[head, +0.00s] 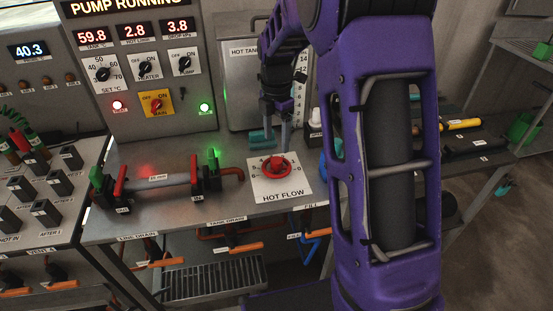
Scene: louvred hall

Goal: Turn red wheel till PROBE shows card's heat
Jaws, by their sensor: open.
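The red wheel (277,164) sits on a white plate (292,189) marked HOT FLOW on the metal bench. My gripper (275,141) points down just behind and above the wheel. Its jaws are open with nothing between them, and a teal pad shows on the left fingertip. Whether a fingertip touches the wheel I cannot tell. A display (29,51) on the left panel reads 40.3; its label is too small to read, so I cannot tell if it is PROBE. No heat card can be made out.
The PUMP RUNNING panel (185,90) shows 59.8, 2.8 and 3.8. A pipe section (160,180) with red and green handles lies left of the wheel. The HOT TANK (235,80) stands behind. My purple arm hides much of the right side. Several black blocks stand far left.

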